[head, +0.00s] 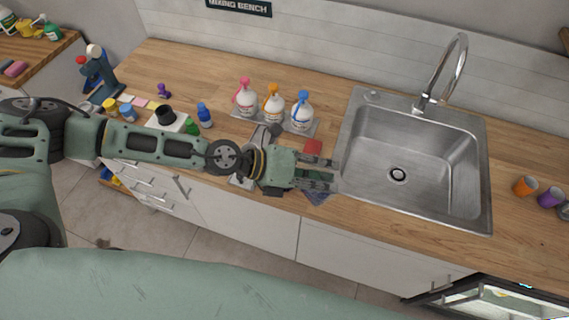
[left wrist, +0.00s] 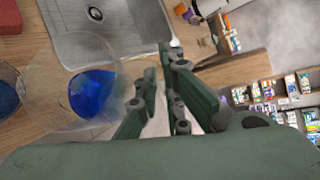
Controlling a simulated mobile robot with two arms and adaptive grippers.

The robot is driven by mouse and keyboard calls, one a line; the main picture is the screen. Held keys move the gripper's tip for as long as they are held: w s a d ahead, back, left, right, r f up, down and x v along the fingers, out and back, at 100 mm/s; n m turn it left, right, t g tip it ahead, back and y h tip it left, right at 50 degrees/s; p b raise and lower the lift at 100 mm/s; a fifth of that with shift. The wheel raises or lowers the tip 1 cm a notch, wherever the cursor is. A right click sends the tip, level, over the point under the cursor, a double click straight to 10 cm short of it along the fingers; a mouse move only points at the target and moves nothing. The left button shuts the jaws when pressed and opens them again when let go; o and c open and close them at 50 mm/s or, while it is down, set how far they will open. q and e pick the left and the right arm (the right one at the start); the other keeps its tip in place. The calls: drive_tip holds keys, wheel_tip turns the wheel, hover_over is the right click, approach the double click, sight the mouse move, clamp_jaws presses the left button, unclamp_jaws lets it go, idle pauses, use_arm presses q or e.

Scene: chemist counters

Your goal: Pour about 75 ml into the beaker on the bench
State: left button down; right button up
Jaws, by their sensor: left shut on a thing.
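My left gripper (head: 335,181) is over the front of the counter, left of the sink. Its fingers are close together; what they hold is hard to make out in the head view. In the left wrist view, the fingers (left wrist: 165,68) are beside a clear, rounded glass vessel (left wrist: 50,62) with vivid blue in its lower part. The vessel seems to be at the fingertips, but the grip itself is not clear. Another dark blue patch behind clear glass is cut off at the left edge. I cannot clearly pick out the beaker on the bench. My right gripper is not in view.
The sink (head: 358,190) lies right of my gripper. Wash bottles with pink (head: 246,99), orange (head: 273,106) and blue (head: 302,113) tops stand on a tray behind my arm. A red block (head: 313,147) and dark blue cloth (head: 317,198) are close by. Cups (head: 525,186) stand far right.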

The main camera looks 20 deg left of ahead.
sight(335, 195)
use_arm(q)
drive_tip(key=shift+d+f, duration=0.1)
drive_tip(key=shift+d, duration=0.3)
drive_tip(key=shift+s+f, duration=0.1)
drive_tip(key=shift+f, duration=0.1)
drive_tip(key=shift+s+d+f+m+t+y, duration=0.15)
drive_tip(key=shift+d+f+m+y, duration=0.2)
drive_tip(key=shift+f+y, duration=0.2)
drive_tip(key=shift+s+d+f+m+t+y, duration=0.15)
drive_tip(key=shift+d+f+m+y, duration=0.15)
drive_tip(key=shift+f+y, duration=0.25)
drive_tip(key=shift+f, duration=0.1)
idle(1.0)
drive_tip(key=shift+s+d+f+m+y, duration=0.3)
drive_tip(key=shift+s+d+f, duration=0.1)
drive_tip(key=shift+d+f, duration=0.25)
drive_tip(key=s+d+f+m+t+y, duration=0.2)
drive_tip(key=d+f+y, duration=0.2)
drive_tip(key=f, duration=0.3)
drive_tip(key=shift+s+d+f+m+y, duration=0.15)
drive_tip(key=shift+f+m+y, duration=0.15)
drive_tip(key=shift+y, duration=0.3)
